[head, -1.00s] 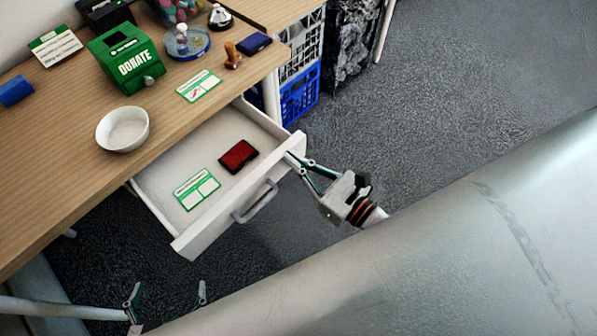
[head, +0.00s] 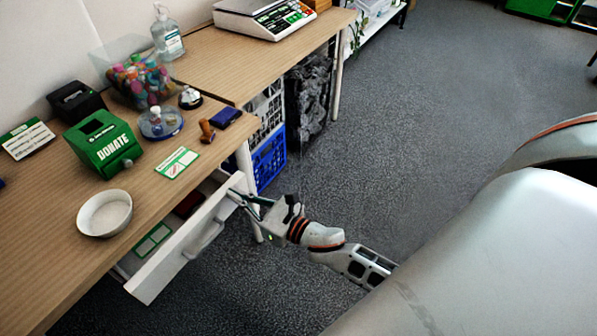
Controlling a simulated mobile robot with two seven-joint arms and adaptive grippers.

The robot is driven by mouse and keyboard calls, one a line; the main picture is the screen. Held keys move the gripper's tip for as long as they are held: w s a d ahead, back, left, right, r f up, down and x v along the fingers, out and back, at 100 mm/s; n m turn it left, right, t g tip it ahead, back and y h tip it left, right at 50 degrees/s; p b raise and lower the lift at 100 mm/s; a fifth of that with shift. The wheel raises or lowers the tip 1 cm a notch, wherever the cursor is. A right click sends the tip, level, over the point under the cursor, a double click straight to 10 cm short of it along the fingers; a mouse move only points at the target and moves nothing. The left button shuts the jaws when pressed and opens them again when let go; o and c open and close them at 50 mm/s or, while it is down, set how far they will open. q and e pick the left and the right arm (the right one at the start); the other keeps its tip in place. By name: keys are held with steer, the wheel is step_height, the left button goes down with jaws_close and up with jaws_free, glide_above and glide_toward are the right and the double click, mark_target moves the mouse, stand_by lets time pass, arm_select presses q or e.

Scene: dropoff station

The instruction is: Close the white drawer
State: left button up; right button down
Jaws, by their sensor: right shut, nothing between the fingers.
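The white drawer (head: 165,262) under the wooden table is partly open. Its front panel with a pale handle (head: 205,238) faces me. Inside it show a green and white card (head: 153,239) and part of a dark red item (head: 190,203). My right gripper (head: 236,194) is shut and empty, its fingertips at the right end of the drawer front, seemingly touching it. My left gripper is out of view.
The wooden table (head: 62,220) holds a white bowl (head: 105,214), a green donation box (head: 103,143) and a card (head: 177,163). A blue crate (head: 270,160) stands under the table behind the drawer. The grey floor to the right is clear.

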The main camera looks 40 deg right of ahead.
mark_target(225, 189)
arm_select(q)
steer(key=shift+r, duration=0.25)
arm_select(e)
steer(key=shift+x, duration=1.95)
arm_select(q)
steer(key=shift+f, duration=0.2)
